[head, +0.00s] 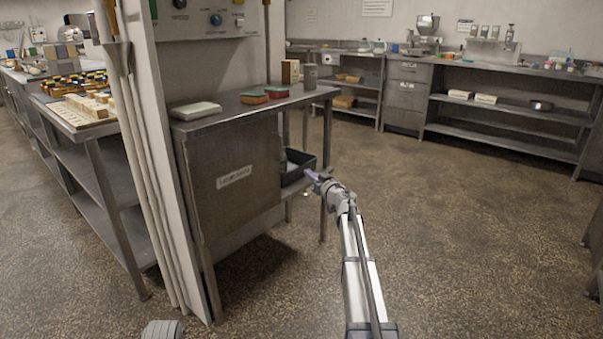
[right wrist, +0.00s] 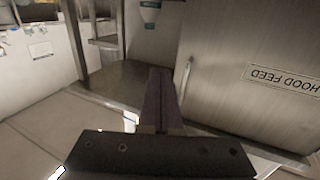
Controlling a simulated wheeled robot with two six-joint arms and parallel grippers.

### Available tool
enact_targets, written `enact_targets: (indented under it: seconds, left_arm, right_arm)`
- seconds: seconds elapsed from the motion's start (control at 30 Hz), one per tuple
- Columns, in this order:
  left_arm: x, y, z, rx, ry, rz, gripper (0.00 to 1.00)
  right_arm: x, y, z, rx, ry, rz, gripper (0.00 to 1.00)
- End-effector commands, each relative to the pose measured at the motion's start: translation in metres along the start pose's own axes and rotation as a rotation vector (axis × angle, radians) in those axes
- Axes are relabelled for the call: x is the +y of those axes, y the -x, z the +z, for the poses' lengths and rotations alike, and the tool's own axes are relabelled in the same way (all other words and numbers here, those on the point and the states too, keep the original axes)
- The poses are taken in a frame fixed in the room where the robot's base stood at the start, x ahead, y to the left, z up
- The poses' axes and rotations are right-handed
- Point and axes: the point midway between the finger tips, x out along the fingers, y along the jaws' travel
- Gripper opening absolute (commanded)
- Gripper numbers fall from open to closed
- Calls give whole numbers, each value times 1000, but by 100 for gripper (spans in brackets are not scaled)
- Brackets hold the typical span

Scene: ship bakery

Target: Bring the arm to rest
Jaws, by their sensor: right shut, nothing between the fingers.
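My right arm reaches forward from the bottom of the head view. Its gripper (head: 313,176) is at the open side of a small steel table (head: 240,108), below the tabletop and close to a dark bin (head: 291,181) on the lower shelf. In the head view it overlaps the bin's near right edge; I cannot tell whether they touch. In the right wrist view the purple fingers (right wrist: 158,100) are together with nothing between them. My left gripper is not in view.
The table's steel panel (head: 234,158) bears a label, which reads HOOD FEED in the right wrist view (right wrist: 283,80). Sponges (head: 254,97), a white block (head: 196,111) and a grey canister (head: 310,77) stand on top. Open speckled floor (head: 460,220) lies to the right.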

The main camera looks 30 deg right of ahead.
Motion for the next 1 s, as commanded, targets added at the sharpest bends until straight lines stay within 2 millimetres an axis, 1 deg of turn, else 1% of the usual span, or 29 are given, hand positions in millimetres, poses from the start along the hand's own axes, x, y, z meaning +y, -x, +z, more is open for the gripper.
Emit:
enact_targets:
  seconds: [0.17,0.27,0.37,0.47,0.5,0.57,0.6,0.67,0.7,0.77,0.8,0.87,0.9,0.97,1.0]
  left_arm:
    - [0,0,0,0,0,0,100]
    - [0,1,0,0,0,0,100]
    - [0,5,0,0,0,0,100]
    - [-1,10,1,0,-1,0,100]
    - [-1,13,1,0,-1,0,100]
    - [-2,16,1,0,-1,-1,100]
    - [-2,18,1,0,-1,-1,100]
    - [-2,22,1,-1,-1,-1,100]
    - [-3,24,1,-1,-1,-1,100]
    - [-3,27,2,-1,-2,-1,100]
    - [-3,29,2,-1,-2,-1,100]
    - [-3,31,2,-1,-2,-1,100]
    - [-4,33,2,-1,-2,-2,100]
    - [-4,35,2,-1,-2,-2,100]
    - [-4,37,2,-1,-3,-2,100]
  right_arm:
    - [0,0,0,0,0,0,0]
    - [-7,0,-3,9,3,14,0]
    - [-30,2,-13,35,14,74,0]
    - [-66,10,-21,46,24,191,0]
    - [-81,17,-21,33,25,246,0]
    - [-104,29,-16,-7,24,324,0]
    - [-120,38,-10,-48,24,371,0]
    - [-144,56,4,-129,23,431,0]
    - [-161,69,16,-196,23,462,0]
    - [-189,92,35,-311,27,492,0]
    - [-209,109,50,-395,32,501,0]
    - [-237,135,70,-521,42,499,0]
    - [-255,153,83,-604,52,488,0]
    - [-283,181,101,-727,71,459,0]
    - [-301,201,112,-809,84,433,0]
